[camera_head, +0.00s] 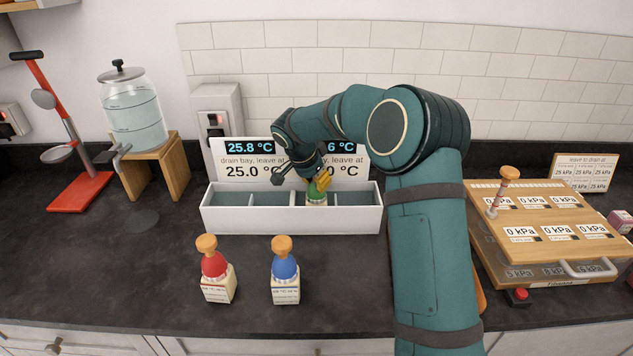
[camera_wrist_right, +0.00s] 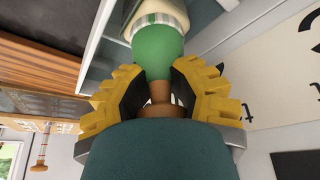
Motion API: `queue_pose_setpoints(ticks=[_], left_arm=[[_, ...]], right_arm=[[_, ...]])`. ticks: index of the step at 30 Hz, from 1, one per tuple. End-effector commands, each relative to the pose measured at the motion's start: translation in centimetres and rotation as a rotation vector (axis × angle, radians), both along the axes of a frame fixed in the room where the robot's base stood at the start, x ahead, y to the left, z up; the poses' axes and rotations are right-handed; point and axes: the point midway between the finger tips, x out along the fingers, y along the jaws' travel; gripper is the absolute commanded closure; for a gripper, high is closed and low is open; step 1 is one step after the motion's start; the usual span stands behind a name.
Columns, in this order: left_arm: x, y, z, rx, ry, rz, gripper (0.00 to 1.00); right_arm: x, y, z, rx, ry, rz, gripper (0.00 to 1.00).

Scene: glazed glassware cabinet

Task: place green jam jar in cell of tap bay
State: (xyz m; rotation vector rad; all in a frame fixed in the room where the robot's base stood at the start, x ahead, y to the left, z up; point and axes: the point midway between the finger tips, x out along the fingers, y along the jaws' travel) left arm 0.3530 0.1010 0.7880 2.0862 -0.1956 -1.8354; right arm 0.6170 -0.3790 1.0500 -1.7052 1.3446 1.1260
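The green jam jar (camera_head: 316,197) has a pale lower body, a green upper part and a wooden knob. In the head view it stands in a cell right of the middle of the white divided bay (camera_head: 291,220), its lower part hidden by the front wall. My right gripper (camera_head: 322,182) reaches down over it. In the right wrist view, the yellow fingers (camera_wrist_right: 160,97) are closed around the wooden knob, with the green jar (camera_wrist_right: 158,50) beyond them. Whether the base touches the cell floor is hidden. My left gripper is out of view.
A red jar (camera_head: 214,265) and a blue jar (camera_head: 285,268) stand in front of the bay. Display panels (camera_head: 245,160) stand behind it, partly covered by my right arm. A glass dispenser (camera_head: 134,110) and red stand (camera_head: 75,185) are left; a wooden gauge board (camera_head: 540,225) is right.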

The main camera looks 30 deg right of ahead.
Motion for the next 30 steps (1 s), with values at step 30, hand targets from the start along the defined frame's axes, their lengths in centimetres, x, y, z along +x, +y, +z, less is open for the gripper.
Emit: queue_pose_setpoints(ticks=[30], left_arm=[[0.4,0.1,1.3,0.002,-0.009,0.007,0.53]], right_arm=[[-0.8,3.7,9.2,-0.001,-0.002,0.001,0.50]])
